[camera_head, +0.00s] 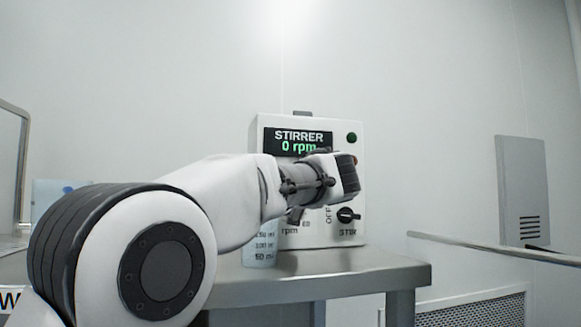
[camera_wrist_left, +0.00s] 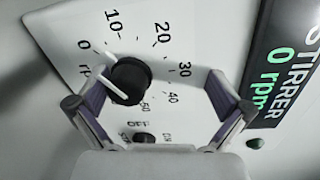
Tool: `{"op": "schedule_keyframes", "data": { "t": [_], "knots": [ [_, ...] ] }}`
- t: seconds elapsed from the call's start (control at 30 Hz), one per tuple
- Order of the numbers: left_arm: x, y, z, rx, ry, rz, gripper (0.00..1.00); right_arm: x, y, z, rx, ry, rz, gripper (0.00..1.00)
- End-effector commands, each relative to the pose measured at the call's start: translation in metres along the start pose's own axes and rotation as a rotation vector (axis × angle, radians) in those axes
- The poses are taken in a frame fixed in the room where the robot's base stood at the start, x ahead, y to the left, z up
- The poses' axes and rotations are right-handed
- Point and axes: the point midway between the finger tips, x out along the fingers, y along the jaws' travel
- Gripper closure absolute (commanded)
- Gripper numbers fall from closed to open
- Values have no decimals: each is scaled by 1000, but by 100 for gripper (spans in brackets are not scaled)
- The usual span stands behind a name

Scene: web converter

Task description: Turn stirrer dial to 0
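The stirrer (camera_head: 334,240) is a white box on a metal table, with a display (camera_head: 298,142) reading "STIRRER 0 rpm". In the left wrist view the black round dial (camera_wrist_left: 131,81) sits on a scale marked 0 to 50. A white pointer line at the dial runs toward the 0 mark. My left gripper (camera_wrist_left: 150,108) is open, its fingers apart on either side of the dial; I cannot tell whether they touch it. In the head view my left gripper (camera_head: 335,176) covers the dial. My right gripper is not in view.
A smaller black STIR switch (camera_head: 347,215) with an OFF label sits below the dial. A beaker with volume marks (camera_head: 260,248) stands in front of the stirrer on the metal table (camera_head: 380,275). A green button (camera_head: 351,138) is at the upper right. A grey wall panel (camera_head: 522,185) is farther right.

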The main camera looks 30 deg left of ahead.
Motion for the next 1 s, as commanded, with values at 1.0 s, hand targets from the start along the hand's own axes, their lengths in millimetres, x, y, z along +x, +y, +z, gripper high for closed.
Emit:
{"op": "schedule_keyframes", "data": {
  "t": [1.0],
  "knots": [
    [-63,1,0,5,1,-5,37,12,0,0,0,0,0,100]
  ]
}}
